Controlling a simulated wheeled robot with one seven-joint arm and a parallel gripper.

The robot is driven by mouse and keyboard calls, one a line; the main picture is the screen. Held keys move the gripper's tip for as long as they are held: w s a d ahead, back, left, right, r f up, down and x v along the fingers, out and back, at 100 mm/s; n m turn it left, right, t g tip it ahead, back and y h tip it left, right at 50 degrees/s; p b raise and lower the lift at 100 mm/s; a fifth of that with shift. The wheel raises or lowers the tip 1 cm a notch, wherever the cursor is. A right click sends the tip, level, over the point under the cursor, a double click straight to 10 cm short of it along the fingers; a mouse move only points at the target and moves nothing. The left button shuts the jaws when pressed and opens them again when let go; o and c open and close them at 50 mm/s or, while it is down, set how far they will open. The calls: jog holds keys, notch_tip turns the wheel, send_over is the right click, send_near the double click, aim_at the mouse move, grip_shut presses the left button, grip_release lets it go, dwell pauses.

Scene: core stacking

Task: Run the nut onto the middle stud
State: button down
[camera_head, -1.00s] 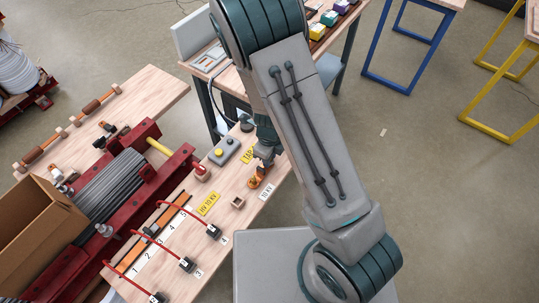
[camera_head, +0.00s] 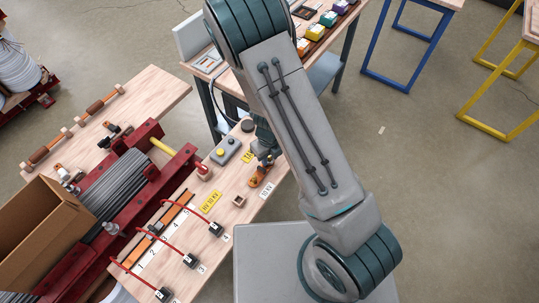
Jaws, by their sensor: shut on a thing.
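My gripper (camera_head: 265,159) points down at the near right part of the wooden bench, close above a small orange-brown piece (camera_head: 257,181). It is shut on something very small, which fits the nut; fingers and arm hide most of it. The studs are too small or too hidden to tell apart, so I cannot see whether the nut touches the middle one.
A control box with a yellow button (camera_head: 221,152), a red post (camera_head: 203,172), a small wooden box (camera_head: 239,201) and yellow labels (camera_head: 210,202) stand near the gripper. Red cables with black ends (camera_head: 216,229) lie nearer. A cardboard box (camera_head: 48,232) is at left.

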jog(key=m+p, duration=0.2)
jog(key=m, duration=0.1)
jog(key=shift+r+p, duration=0.15)
jog(key=shift+p, duration=0.15)
jog(key=shift+m+p, duration=0.3)
jog(key=shift+m, duration=0.5)
jog(key=shift+m+p, duration=0.6)
jog(key=shift+w+m+p, duration=0.1)
jog(key=shift+m+p, duration=1)
jog(key=shift+m, duration=0.6)
jog(key=c, duration=1.1)
grip_release()
jog(key=shift+o, duration=0.2)
